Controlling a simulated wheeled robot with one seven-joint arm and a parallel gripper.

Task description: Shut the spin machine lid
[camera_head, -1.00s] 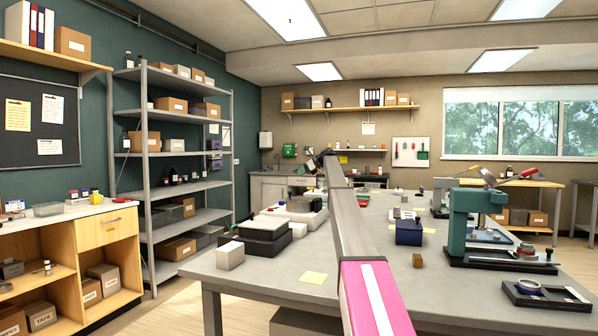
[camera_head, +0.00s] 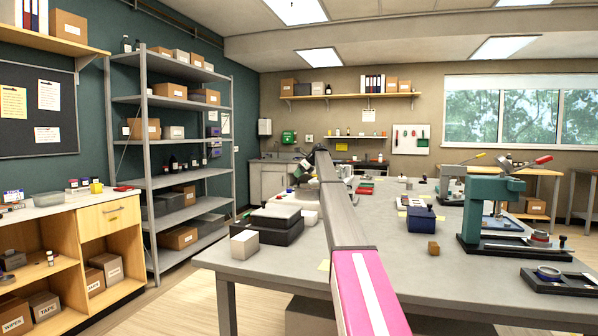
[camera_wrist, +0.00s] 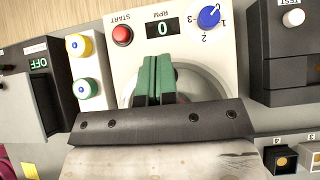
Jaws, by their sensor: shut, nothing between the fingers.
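In the wrist view the spin machine (camera_wrist: 188,52) is a pale box. Its front panel has a red START button (camera_wrist: 122,35), an RPM display reading 0 and a blue knob (camera_wrist: 208,17). A grey curved rim (camera_wrist: 205,84) shows on its top, partly covered by my gripper. I cannot tell the lid from the bowl here, or how far the lid is open. My gripper (camera_wrist: 158,62) has green fingers pressed together with nothing between them, over the machine's top. Whether they touch it is unclear. In the head view my gripper (camera_head: 302,168) is small, beyond my arm.
A dark device marked OFF (camera_wrist: 40,85) and a panel with yellow and green buttons (camera_wrist: 82,60) stand left of the machine. A dark device with a TEST button (camera_wrist: 285,50) is at right. A teal press (camera_head: 488,205) and blue box (camera_head: 421,219) stand on the grey table (camera_head: 390,262).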

